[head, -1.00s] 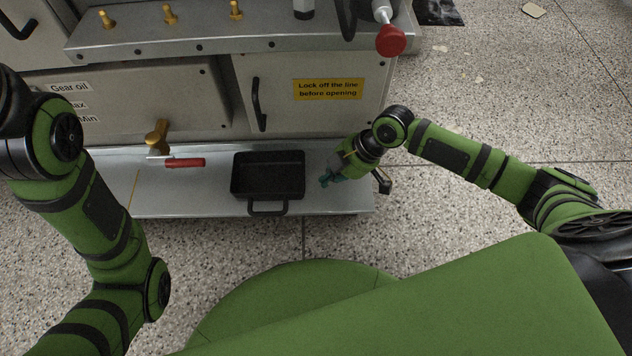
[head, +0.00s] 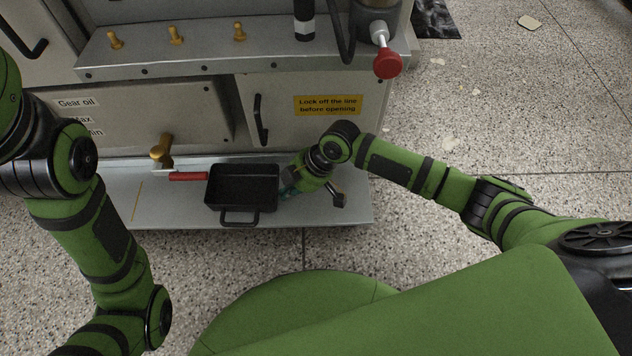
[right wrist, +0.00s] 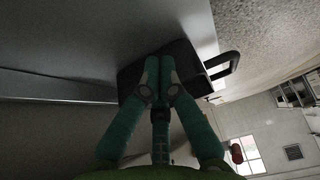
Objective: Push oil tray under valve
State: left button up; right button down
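The black oil tray (head: 242,187) sits on the metal ledge (head: 330,207), its loop handle facing me. Its left rim is close to the end of the red lever of the brass valve (head: 162,150), which is to its left. My right gripper (head: 288,189) is low at the tray's right side. In the right wrist view its teal fingers (right wrist: 160,70) are together, with the tips against or very near the dark tray (right wrist: 187,57); exact contact is hard to tell. My left arm shows at the left, but its gripper is out of view.
The cabinet front with a yellow sign (head: 328,105) and a black door handle (head: 261,120) rises behind the ledge. A red knob (head: 388,65) sticks out above right.

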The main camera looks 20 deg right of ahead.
send_near(247, 201)
jog(key=x, duration=0.4)
jog(key=shift+w+a+f+p, duration=0.15)
jog(key=shift+a+f+p, duration=0.15)
jog(key=shift+p, duration=0.1)
jog(key=shift+d, duration=0.1)
